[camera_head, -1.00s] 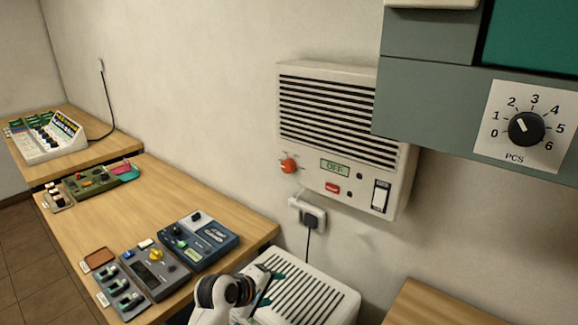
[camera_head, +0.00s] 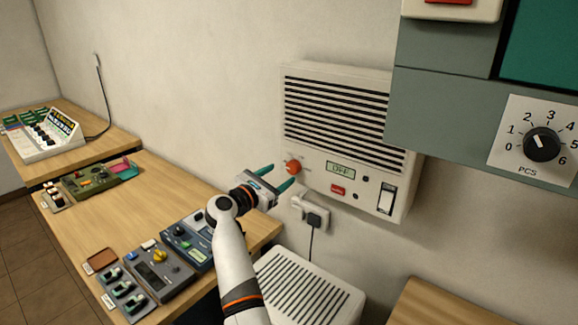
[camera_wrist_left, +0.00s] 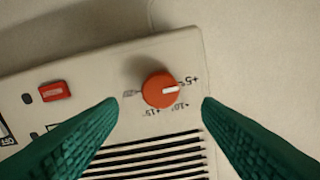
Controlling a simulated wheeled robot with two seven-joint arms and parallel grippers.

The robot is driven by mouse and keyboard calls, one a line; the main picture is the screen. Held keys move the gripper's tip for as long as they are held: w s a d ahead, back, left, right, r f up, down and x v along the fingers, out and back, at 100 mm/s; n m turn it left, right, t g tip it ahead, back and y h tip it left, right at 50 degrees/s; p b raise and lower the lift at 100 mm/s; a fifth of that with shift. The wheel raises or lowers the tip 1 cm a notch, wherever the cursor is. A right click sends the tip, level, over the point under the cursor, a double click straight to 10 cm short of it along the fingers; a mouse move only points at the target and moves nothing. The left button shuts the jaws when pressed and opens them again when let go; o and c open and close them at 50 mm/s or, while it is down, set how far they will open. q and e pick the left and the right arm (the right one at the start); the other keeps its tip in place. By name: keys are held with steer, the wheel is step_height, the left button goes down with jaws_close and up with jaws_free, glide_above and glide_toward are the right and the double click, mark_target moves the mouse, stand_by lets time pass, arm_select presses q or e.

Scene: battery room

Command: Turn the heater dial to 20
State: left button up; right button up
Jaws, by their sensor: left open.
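The orange-red heater dial (camera_head: 292,167) sits at the lower left of the white wall heater (camera_head: 345,128). In the left wrist view, the dial (camera_wrist_left: 160,91) has a white pointer mark toward the "+5°" label; "+10°" and "+15°" show below it, and another mark on its left is unreadable. The heater display (camera_head: 340,170) reads OFF. My left gripper (camera_head: 280,177) is open, its green fingers reaching toward the dial. In the left wrist view the dial appears between the fingertips (camera_wrist_left: 161,101); contact cannot be told. My right gripper is not in view.
A red button (camera_head: 337,190) and a rocker switch (camera_head: 386,199) are on the heater. A plug in a socket (camera_head: 314,216) is just below. A grey panel with a PCS knob (camera_head: 541,144) juts in at right. A bench (camera_head: 150,200) with several devices lies left.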

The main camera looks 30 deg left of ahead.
mark_target(291, 168)
arm_select(q)
steer(key=shift+w+d+p, duration=0.2)
steer(key=shift+w+p, duration=0.2)
steer(key=shift+w, duration=2.25)
steer(key=c, duration=1)
